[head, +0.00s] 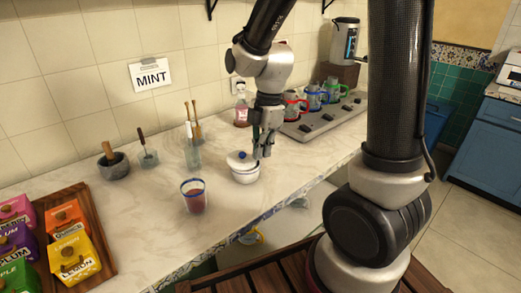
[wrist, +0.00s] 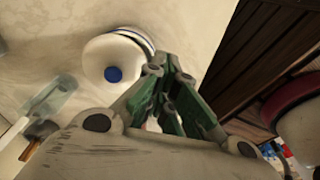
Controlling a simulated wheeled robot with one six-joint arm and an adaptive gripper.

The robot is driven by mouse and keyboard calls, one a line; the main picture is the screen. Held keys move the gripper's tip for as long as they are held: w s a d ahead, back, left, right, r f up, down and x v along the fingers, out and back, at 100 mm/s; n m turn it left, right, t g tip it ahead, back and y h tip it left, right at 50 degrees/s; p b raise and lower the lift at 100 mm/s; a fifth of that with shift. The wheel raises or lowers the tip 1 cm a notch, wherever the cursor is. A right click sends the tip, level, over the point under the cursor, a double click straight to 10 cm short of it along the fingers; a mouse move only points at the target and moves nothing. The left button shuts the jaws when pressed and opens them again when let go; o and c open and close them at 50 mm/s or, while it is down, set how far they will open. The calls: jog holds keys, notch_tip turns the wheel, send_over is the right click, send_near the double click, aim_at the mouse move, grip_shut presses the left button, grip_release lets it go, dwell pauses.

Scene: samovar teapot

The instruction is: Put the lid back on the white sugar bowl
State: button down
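The white sugar bowl (head: 246,177) stands on the counter near its front edge. Its white lid (head: 237,162), with a blue knob, sits on top and looks shifted a little to the left. The wrist view shows the lid (wrist: 101,55) from above, with part of the bowl's blue-edged rim (wrist: 146,42) uncovered on the right. My gripper (head: 263,155) points down just right of the lid. In the wrist view my gripper (wrist: 170,74) looks partly open, with nothing seen between its green-padded fingers. I cannot tell whether it touches the bowl.
A blue-rimmed glass (head: 194,196) stands left of the bowl, and a glass holding sticks (head: 192,155) behind it. A mortar (head: 114,168) stands farther left, beside a wooden tray of tea boxes (head: 100,262). Several colored mugs stand on a grey tray (head: 325,122) at right.

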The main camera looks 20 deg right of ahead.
dwell(0.3)
jog(key=c, duration=1.7)
grip_release()
jog(key=shift+o, duration=0.3)
jog(key=o, duration=0.4)
notch_tip(320, 180, up, 7)
jog(key=shift+c, duration=0.4)
